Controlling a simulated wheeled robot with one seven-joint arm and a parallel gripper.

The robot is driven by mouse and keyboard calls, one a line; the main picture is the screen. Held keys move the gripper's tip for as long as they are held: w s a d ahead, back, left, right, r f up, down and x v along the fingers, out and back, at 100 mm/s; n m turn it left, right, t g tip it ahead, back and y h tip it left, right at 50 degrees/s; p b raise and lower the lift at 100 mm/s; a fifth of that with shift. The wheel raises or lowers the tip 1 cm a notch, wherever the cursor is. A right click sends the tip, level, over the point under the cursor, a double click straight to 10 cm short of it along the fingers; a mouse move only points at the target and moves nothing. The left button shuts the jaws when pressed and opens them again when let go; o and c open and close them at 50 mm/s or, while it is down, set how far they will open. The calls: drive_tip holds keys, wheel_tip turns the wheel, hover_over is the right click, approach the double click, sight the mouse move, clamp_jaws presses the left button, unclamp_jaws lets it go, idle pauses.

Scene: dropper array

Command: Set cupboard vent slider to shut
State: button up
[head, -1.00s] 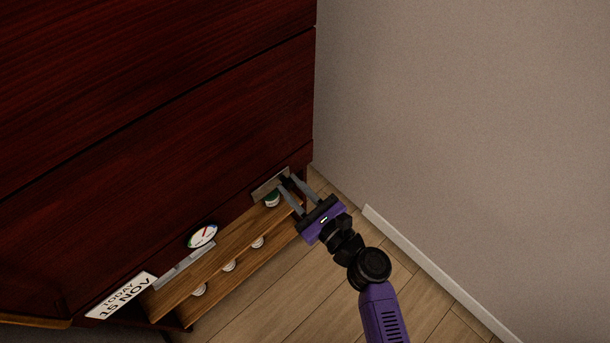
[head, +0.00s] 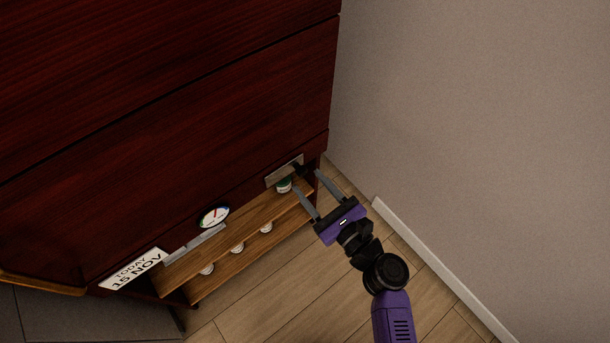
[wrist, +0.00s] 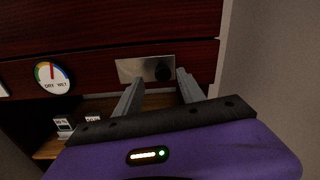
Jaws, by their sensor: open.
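The vent slider is a metal plate (head: 277,177) with a black knob (head: 302,170) at its right end, low on the dark red cupboard (head: 190,120). The wrist view also shows the plate (wrist: 135,69) and the knob (wrist: 163,73). My gripper (head: 307,180) is open and empty, its fingertips just in front of the knob. In the wrist view the knob shows between the fingertips (wrist: 160,78), nearer the right one. I cannot tell whether either finger touches it.
A round dial (head: 214,216) is left of the plate. A wooden shelf (head: 190,277) with small jars, one (head: 284,186) right below the plate, juts out underneath. A date sign (head: 132,269) is further left. The grey wall (head: 470,120) stands close on the right.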

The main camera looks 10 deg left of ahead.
drive_tip(key=shift+v, duration=2.3)
drive_tip(key=d+f+n+t+h, duration=0.1)
drive_tip(key=d+n+t+h, duration=0.1)
drive_tip(key=d+n+h, duration=0.45)
drive_tip(key=s+d+r+n+t+h, duration=0.1)
drive_tip(key=s+d+r+n+h, duration=0.1)
drive_tip(key=s+d+n+h, duration=0.25)
drive_tip(key=s+d+r+n+t+h, duration=0.1)
drive_tip(key=s+d+r+n, duration=0.1)
drive_tip(key=s+d+n, duration=0.4)
drive_tip(key=s+d+r+n+h, duration=0.1)
drive_tip(key=s+d+r+n, duration=0.3)
drive_tip(key=s, duration=0.5)
drive_tip(key=s+d+r+n+h, duration=0.1)
drive_tip(key=s+d+r+n, duration=0.2)
drive_tip(key=s+r, duration=0.4)
wheel_tip(320, 180, up, 12)
drive_tip(key=s+p, duration=0.1)
drive_tip(key=p, duration=1.2)
drive_tip(key=shift+s+a+f+g, duration=0.2)
drive_tip(key=shift+s+f+g, duration=0.05)
drive_tip(key=shift+g, duration=0.15)
